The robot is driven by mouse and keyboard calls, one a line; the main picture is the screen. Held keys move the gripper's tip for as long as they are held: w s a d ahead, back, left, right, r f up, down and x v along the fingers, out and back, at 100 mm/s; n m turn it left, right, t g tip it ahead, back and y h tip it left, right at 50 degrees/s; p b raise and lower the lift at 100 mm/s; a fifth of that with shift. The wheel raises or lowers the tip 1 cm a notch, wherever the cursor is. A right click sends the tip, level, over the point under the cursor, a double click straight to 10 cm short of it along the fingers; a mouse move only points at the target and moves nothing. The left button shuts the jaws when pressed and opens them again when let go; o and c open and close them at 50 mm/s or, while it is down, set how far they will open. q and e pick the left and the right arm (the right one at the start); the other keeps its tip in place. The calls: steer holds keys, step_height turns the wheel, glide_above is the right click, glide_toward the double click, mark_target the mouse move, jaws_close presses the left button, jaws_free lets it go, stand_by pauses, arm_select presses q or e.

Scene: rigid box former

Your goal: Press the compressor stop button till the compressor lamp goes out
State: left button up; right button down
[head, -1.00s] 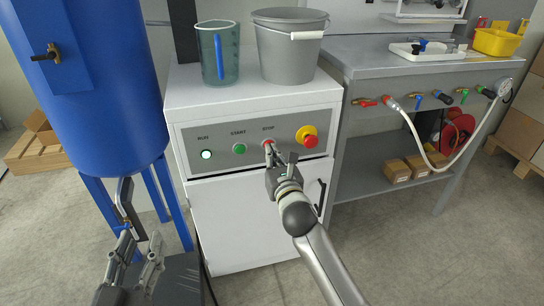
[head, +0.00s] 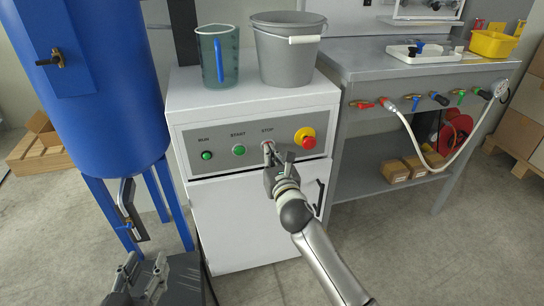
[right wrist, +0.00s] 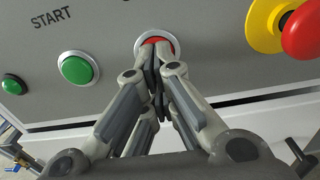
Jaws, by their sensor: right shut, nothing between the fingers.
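The white compressor cabinet (head: 250,225) has a grey panel (head: 222,139). On the panel, the RUN lamp (head: 206,155) is dull green and unlit; it also shows in the right wrist view (right wrist: 14,84). The red STOP button (right wrist: 154,41) has a pale ring and is partly hidden by my fingers. My right gripper (head: 269,151) is shut and empty, its fingertips (right wrist: 157,58) at the STOP button and seemingly touching it. My left gripper (head: 141,278) is open and empty at the lower left, away from the panel.
The green START button (head: 239,150) is left of STOP; the red emergency stop (head: 307,140) on yellow is right. A jug (head: 219,65) and a grey bucket (head: 287,55) stand on the cabinet. A blue tank (head: 95,100) is left, a workbench (head: 365,75) right.

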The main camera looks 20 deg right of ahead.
steer(key=shift+w+d+r, duration=0.15)
steer(key=shift+r, duration=0.35)
arm_select(q)
steer(key=shift+w+f, duration=0.15)
steer(key=shift+w, duration=0.15)
arm_select(e)
steer(key=s, duration=0.8)
steer(key=shift+s+f, duration=0.15)
steer(key=shift+f, duration=0.3)
